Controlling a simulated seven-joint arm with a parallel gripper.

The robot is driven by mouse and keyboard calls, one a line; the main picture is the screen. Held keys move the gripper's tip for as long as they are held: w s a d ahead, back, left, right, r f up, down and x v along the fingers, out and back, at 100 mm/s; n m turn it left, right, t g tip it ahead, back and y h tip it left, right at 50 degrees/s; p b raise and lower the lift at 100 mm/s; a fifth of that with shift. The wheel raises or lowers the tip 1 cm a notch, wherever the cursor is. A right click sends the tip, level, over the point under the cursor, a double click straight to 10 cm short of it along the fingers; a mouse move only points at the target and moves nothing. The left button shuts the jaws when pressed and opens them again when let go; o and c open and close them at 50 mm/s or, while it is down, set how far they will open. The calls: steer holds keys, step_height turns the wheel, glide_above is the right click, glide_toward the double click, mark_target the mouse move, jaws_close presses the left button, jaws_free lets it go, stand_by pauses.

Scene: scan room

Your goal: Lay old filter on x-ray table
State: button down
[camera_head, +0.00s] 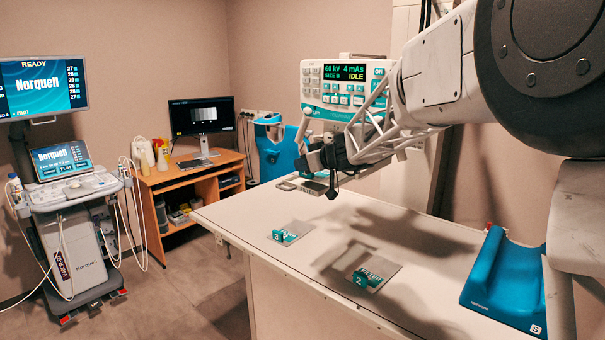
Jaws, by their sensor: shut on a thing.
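My gripper (322,178) is at the far part of the white x-ray table (240,212), below and in front of the x-ray unit's control head. It is shut on a small flat piece, taken to be the old filter, which is mostly hidden by the dark fingers. I cannot tell whether this piece touches the table. Two flat grey filters with teal tabs lie on the table: one marked 3 (291,232) at left of middle, one marked 2 (376,274) nearer the front.
A blue cradle-shaped support (500,280) stands at the table's right. A small grey item (287,186) lies by the far edge. The table between the filters is clear.

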mark_target(303, 173)
steer(key=shift+w+a+f, duration=0.1)
steer(key=shift+w, duration=0.7)
steer(key=shift+f, duration=1.55)
steer(key=shift+f, duration=0.2)
steer(key=c, duration=1.1)
jaws_free()
steer(key=shift+r+v, duration=0.2)
steer(key=shift+v, duration=3.65)
steer(key=shift+w, duration=0.1)
